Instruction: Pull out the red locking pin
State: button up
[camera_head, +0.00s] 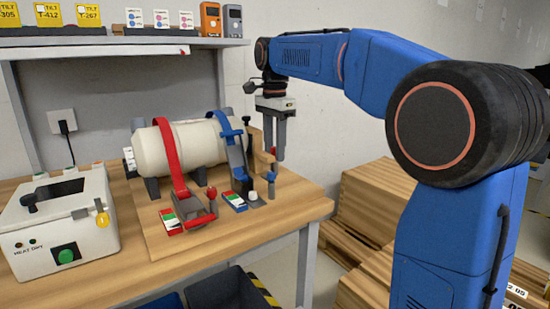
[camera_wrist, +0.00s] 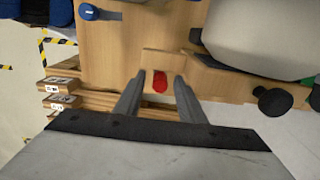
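A red pin (camera_wrist: 160,82) shows in the wrist view in front of a light wooden block (camera_wrist: 163,59). It lies between the two fingers of my gripper (camera_wrist: 160,80), with a gap on each side, so my gripper is open and not holding it. In the head view my gripper (camera_head: 275,155) points down at the right end of the white cylinder (camera_head: 182,146), beside the wooden block. Only a bit of red (camera_head: 273,151) shows there; the fingers hide the rest. A second red knob (camera_head: 211,191) stands by the red strap's buckle.
A red strap (camera_head: 169,160) and a blue strap (camera_head: 233,155) cross the cylinder. A white box (camera_head: 62,222) with a green button stands at left. A shelf (camera_head: 110,45) is above. Wooden crates (camera_head: 375,197) stand right of the table, past its edge (camera_head: 325,207).

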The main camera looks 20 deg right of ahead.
aim_at(274, 147)
dwell(0.5)
grip_shut()
jog(key=shift+r, duration=0.15)
jog(key=shift+r, duration=2.8)
jog(key=shift+r, duration=0.15)
